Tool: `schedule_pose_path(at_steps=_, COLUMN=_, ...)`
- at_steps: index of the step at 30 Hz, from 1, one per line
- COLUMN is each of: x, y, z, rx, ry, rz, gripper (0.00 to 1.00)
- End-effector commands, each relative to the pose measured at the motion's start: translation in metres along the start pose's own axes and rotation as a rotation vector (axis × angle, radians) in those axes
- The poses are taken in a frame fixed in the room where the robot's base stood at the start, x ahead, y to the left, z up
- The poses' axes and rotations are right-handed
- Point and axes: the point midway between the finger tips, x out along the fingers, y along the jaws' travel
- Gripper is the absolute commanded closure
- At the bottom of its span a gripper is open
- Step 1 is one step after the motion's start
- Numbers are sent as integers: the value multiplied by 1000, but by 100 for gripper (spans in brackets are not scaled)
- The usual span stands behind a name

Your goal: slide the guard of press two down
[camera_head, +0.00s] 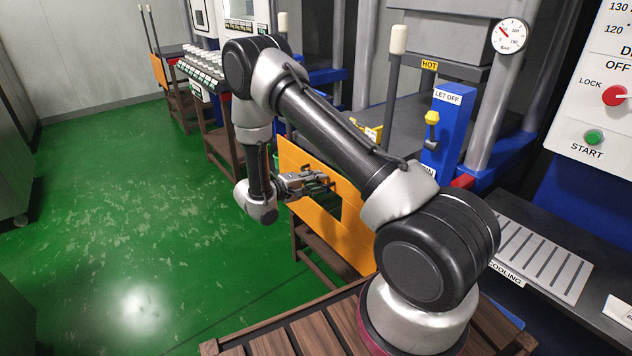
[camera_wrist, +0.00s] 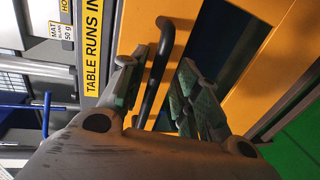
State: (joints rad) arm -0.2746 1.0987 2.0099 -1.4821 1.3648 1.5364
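An orange guard panel (camera_head: 352,238) with a dark window opening stands upright at the front of the nearer press, right of centre in the head view. It fills the upper right of the wrist view (camera_wrist: 245,85). A black bar handle (camera_wrist: 154,72) is fixed on it. My gripper (camera_head: 322,184) is at the guard's front face in the head view. In the wrist view its fingers (camera_wrist: 158,82) are apart, one on each side of the handle. I cannot tell whether either finger touches it. My arm hides part of the guard and press in the head view.
A blue post labelled LET OFF (camera_head: 447,112) with a yellow lever stands behind my arm. A pressure gauge (camera_head: 510,36) is above it. A cooling rack (camera_head: 540,255) is at the right. Another orange panel (camera_head: 159,72) is at the far left. The green floor (camera_head: 130,200) is clear.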

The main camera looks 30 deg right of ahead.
Motion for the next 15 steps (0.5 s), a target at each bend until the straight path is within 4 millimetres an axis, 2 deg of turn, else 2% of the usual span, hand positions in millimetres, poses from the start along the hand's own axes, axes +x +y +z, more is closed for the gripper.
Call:
schedule_pose_path(at_steps=8, x=-6, y=1, z=-1, rx=2, ry=2, rz=2, gripper=68)
schedule_pose_path(at_steps=11, x=-21, y=2, z=-2, rx=2, ry=4, rz=2, gripper=68)
schedule_pose_path(at_steps=15, x=-53, y=1, z=-2, rx=3, ry=6, rz=1, gripper=68)
